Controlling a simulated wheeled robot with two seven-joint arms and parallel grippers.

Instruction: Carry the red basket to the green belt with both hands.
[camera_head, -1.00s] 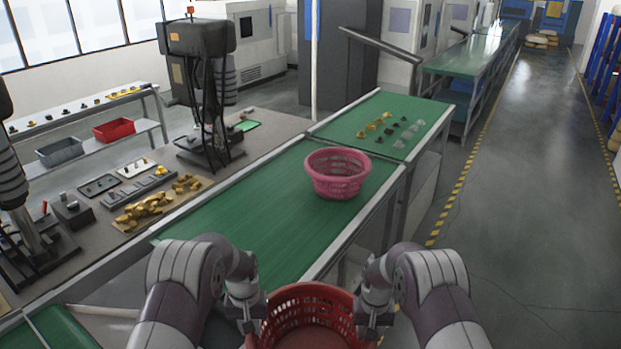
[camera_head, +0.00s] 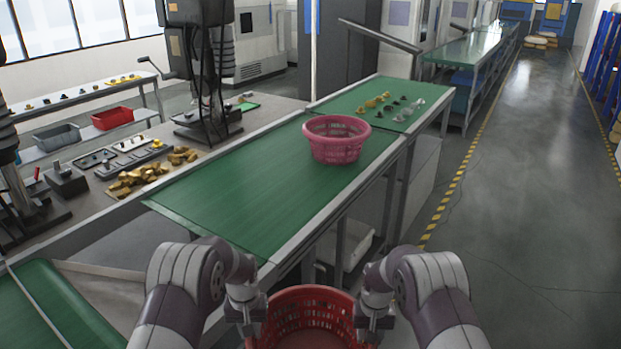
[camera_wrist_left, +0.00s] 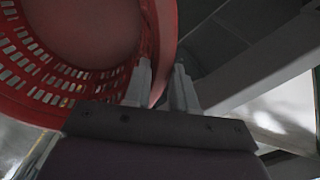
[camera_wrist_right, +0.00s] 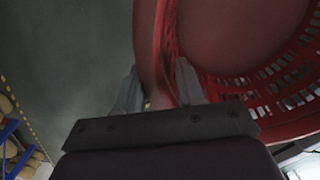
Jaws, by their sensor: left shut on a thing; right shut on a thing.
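The red basket (camera_head: 310,299) is at the bottom middle of the head view, held between my two arms; its lower part is cut off by the frame. My left gripper (camera_head: 256,322) is shut on its left rim; in the left wrist view the fingers (camera_wrist_left: 160,85) pinch the red wall. My right gripper (camera_head: 366,322) is shut on its right rim; in the right wrist view the fingers (camera_wrist_right: 158,88) straddle the wall. The basket looks empty. The green belt (camera_head: 240,190) lies ahead and to the left, with the basket short of its near edge.
A pink basket (camera_head: 337,148) stands on the belt's far right part. Small yellow and dark parts (camera_head: 385,102) lie on the belt section behind it. A bench with yellow parts (camera_head: 140,180) is on the left. A white bin (camera_head: 345,250) sits under the belt. Open floor (camera_head: 530,200) lies right.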

